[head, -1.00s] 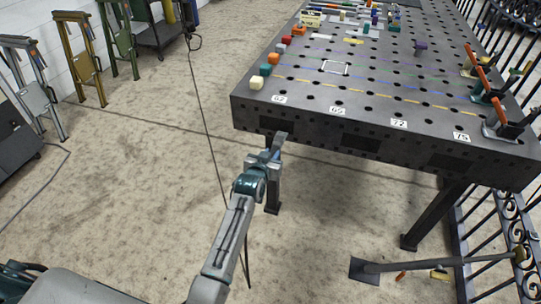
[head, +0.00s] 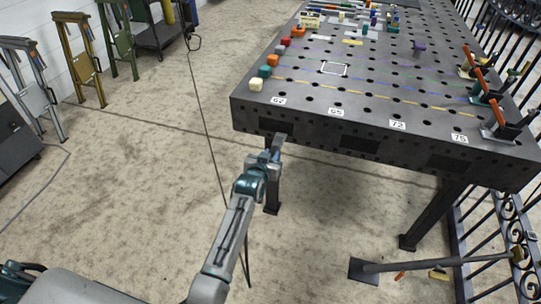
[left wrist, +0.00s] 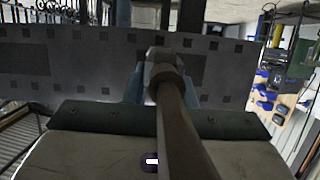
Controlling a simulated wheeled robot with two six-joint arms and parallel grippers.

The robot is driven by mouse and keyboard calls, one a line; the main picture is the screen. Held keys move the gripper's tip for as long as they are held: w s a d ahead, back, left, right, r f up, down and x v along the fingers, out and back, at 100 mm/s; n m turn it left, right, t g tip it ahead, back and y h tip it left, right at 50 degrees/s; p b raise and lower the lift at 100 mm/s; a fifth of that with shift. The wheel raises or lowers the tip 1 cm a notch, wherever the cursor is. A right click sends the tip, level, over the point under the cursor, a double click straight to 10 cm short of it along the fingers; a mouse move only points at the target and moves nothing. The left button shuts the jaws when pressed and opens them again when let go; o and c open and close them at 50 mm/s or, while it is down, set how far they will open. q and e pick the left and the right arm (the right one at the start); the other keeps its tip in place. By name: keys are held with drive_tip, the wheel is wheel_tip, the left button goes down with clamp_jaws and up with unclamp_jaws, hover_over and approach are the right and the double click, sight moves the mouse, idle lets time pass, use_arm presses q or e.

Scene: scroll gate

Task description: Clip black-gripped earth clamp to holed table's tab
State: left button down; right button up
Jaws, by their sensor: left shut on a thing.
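The holed table (head: 380,110) is dark grey steel, with rows of round holes and number labels along its near edge. My left gripper (head: 273,155) is just in front of the table's near side, below the top surface. It is shut on a grey-brown piece (head: 279,142), which looks like the earth clamp. In the left wrist view this clamp (left wrist: 172,105) runs up the middle between the bluish fingers (left wrist: 163,82), its far end towards the table's holed side (left wrist: 95,60). I cannot make out its black grips or the tab, or whether they touch. My right gripper is not in view.
Coloured blocks (head: 273,61) line the table's left edge. Orange-handled clamps (head: 495,112) stand at its right. A dark cable (head: 205,120) crosses the floor. A long-handled tool (head: 430,264) lies below the table. Folded stands (head: 80,55) line the left wall; open floor lies between.

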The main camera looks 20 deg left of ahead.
use_arm(q)
drive_tip(key=shift+w+r, duration=0.1)
drive_tip(key=shift+w, duration=0.15)
idle(0.4)
drive_tip(key=c, duration=1.1)
unclamp_jaws()
drive_tip(key=shift+o, duration=0.2)
drive_tip(key=o, duration=0.6)
drive_tip(key=shift+s, duration=0.1)
